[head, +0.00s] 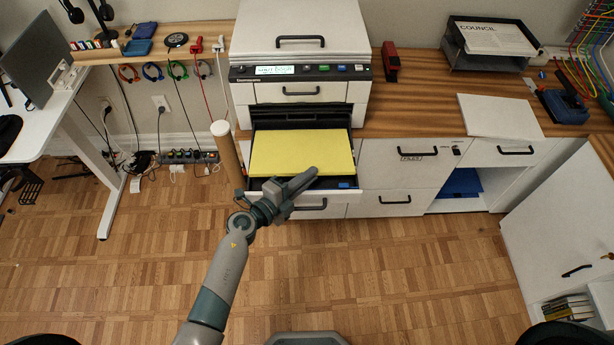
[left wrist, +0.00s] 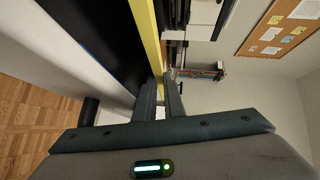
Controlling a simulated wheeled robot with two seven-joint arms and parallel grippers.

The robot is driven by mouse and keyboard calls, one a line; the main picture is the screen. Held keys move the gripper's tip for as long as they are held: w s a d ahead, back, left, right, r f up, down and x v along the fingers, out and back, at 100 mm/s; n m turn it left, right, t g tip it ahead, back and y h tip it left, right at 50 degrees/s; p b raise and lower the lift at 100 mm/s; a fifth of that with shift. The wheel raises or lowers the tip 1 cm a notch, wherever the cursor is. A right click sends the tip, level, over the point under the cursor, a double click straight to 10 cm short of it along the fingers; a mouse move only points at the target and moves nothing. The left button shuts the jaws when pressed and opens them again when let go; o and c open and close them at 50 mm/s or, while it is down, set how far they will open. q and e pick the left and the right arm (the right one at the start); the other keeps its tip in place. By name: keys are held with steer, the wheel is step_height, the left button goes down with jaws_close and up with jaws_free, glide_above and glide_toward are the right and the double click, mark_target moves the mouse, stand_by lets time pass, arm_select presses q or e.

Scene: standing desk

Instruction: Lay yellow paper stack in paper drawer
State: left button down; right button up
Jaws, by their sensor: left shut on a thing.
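The yellow paper stack (head: 300,152) is a flat, bright yellow block over the paper drawer (head: 257,200), which is pulled out below the printer. My left gripper (head: 300,183) is at the stack's front edge, shut on it. In the left wrist view, the stack (left wrist: 150,40) shows edge-on as a yellow strip running down to the gripper's fingers (left wrist: 162,100). The drawer's dark inside (left wrist: 85,35) and pale front wall lie beside it in that view. I cannot tell whether the far end of the stack touches the drawer floor. My right gripper is not in view.
The white printer (head: 300,50) stands above the drawer. A red stapler-like item (head: 390,62) and a paper tray (head: 492,45) are on the counter at right. The floor in front is clear.

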arm_select(q)
steer(key=shift+s+d+r, duration=0.1)
steer(key=shift+d, duration=0.3)
steer(key=c, duration=1.8)
jaws_free()
steer(key=shift+o, duration=0.2)
steer(key=shift+s, duration=0.1)
steer(key=shift+s+f, duration=0.15)
steer(key=shift+f, duration=0.1)
steer(key=shift+s+a+f, duration=0.1)
steer(key=shift+s+a, duration=0.6)
steer(key=w+r+b+v, duration=0.1)
steer(key=v, duration=1.4)
steer(key=shift+s+a, duration=0.3)
steer(key=shift+a, duration=0.25)
